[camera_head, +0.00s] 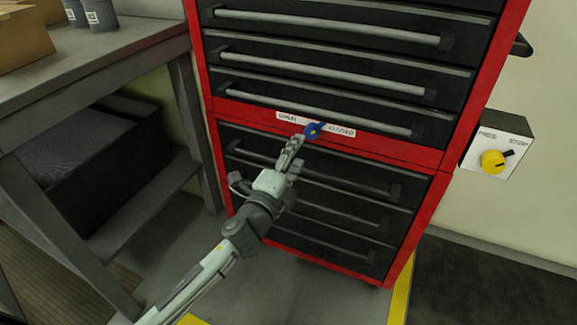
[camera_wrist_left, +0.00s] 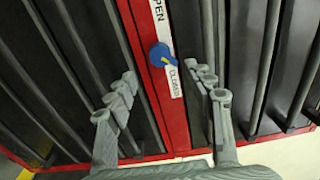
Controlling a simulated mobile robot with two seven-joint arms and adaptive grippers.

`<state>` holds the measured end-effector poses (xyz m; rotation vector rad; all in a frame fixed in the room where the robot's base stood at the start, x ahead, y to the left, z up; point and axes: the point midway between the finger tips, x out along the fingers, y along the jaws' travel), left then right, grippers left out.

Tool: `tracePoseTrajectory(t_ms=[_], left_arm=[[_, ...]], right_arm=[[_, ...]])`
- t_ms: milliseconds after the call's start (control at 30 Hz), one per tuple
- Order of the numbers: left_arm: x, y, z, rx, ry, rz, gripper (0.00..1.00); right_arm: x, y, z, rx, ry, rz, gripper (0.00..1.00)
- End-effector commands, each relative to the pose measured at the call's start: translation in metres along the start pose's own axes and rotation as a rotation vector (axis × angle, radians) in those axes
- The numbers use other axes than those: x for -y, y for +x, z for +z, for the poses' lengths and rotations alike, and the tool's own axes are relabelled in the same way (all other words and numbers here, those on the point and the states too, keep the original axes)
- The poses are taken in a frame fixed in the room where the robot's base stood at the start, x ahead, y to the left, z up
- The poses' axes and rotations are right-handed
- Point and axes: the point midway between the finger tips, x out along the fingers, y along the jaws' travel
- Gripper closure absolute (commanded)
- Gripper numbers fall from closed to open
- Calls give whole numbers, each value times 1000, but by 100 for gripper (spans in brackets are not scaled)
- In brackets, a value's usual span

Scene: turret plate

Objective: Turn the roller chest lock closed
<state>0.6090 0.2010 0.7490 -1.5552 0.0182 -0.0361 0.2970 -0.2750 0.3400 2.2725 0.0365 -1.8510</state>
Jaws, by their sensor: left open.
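The roller chest (camera_head: 228,112) is red with black drawers. Its lock is a blue knob (camera_head: 313,130) on the red band between the upper and lower drawers, with OPEN on its left and CLOSED on its right. In the left wrist view the blue knob (camera_wrist_left: 161,54) has a small yellow mark near its lower edge; its exact turn is hard to tell. My left gripper (camera_head: 294,147) is close to the knob, at its lower left in the head view. In the wrist view its fingers (camera_wrist_left: 165,88) are spread and empty, with the knob ahead between them. My right gripper is not in view.
Long bar handles (camera_head: 320,71) stick out from the drawers above and below the knob. A grey workbench (camera_head: 110,60) with a lower shelf stands at the left. A wall box (camera_head: 500,140) with a yellow FREE/STOP knob (camera_head: 492,162) is at the right.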

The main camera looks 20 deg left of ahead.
Motion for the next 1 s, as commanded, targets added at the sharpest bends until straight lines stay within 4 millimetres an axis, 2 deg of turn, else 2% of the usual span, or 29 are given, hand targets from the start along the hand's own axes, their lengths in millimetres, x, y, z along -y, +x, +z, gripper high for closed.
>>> tracePoseTrajectory(t_ms=[100,300,1000], left_arm=[[-1,-25,0,1,-1,3,47],[0,-48,0,0,-1,1,47],[0,-52,0,0,0,0,47]], right_arm=[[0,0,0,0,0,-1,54],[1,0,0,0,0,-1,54],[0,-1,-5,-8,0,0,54]])
